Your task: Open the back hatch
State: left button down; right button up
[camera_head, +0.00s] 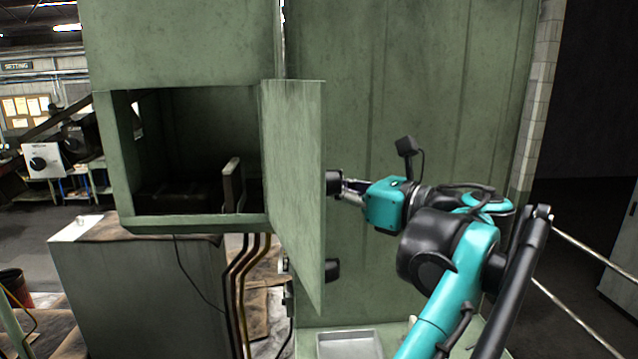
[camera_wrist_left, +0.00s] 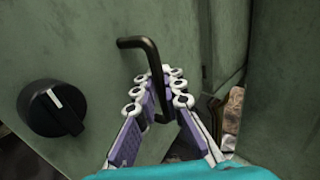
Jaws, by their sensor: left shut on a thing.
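The green hatch door (camera_head: 295,180) stands swung out from the right side of the dark square opening (camera_head: 200,135) in the green machine housing. Its inner face shows in the head view, with the near edge at the right. My left gripper (camera_head: 345,187) is at the door's outer side, partly hidden by the edge. In the left wrist view my gripper (camera_wrist_left: 160,95) is shut on a black bent handle (camera_wrist_left: 137,43), which passes between its fingers. A round black knob (camera_wrist_left: 56,107) with a white mark sits to the left on the green panel. My right gripper is not in view.
A tall green panel (camera_head: 440,90) stands behind my arm. Cables (camera_head: 240,290) hang below the opening beside a grey cabinet (camera_head: 140,290). A shallow metal tray (camera_head: 348,345) lies at the bottom. A pale railing (camera_head: 590,255) is at right.

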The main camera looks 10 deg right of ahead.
pick_arm(q)
jog(key=shift+a, duration=0.2)
jog(key=c, duration=1.9)
grip_release()
jog(key=shift+s+d, duration=0.1)
jog(key=shift+d, duration=0.05)
jog(key=v, duration=1.2)
